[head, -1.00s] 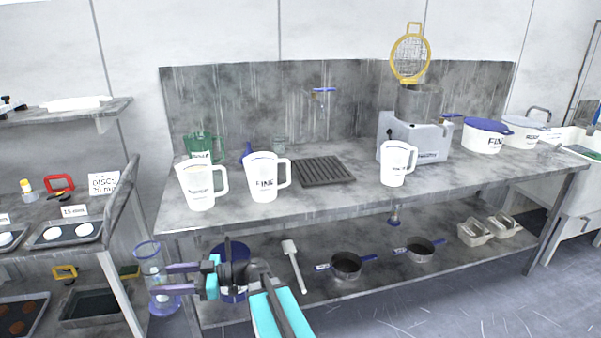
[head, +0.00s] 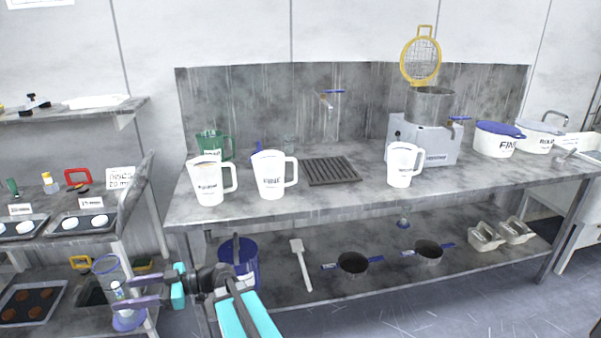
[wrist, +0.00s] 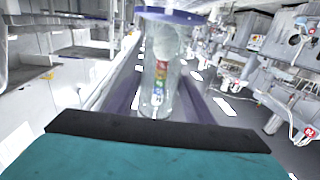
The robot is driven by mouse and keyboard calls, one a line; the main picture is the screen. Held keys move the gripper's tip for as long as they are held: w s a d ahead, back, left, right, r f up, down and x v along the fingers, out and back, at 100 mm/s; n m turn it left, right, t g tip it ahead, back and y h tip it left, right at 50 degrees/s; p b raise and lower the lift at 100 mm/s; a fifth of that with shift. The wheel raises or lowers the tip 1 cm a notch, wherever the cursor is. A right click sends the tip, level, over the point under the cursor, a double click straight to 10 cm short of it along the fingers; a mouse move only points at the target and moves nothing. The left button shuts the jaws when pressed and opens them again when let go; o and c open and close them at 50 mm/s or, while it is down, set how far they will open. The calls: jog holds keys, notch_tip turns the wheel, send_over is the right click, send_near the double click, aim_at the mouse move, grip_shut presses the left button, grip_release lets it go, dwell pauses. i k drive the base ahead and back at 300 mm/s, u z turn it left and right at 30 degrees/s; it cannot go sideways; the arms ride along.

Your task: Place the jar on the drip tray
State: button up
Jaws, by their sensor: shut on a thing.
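The jar (head: 108,272) is a clear cylinder with a blue base, at the lower left of the head view. My gripper (head: 120,295) is shut on it, a purple finger on each side, and holds it roughly upright in front of the left shelf unit. In the wrist view the jar (wrist: 158,75) stands between the fingers, with a coloured label and a blue rim at the top of the picture. The drip tray (head: 330,171) is a dark ribbed rectangle on the bench top, below the wall tap. It looks bare and is well apart from the jar.
White jugs (head: 272,174) stand left of the drip tray, with a green jug (head: 213,144) behind. Another white jug (head: 403,165) and a grey machine (head: 425,138) are to its right. The lower shelf holds a blue bucket (head: 248,262) and pans (head: 352,263). A shelf unit (head: 140,190) is at left.

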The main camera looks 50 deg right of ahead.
aim_at(328, 168)
jog(key=u, duration=0.1)
jog(key=k, duration=1.15)
jog(key=z, duration=0.85)
jog(key=i, duration=1)
jog(key=u, duration=0.15)
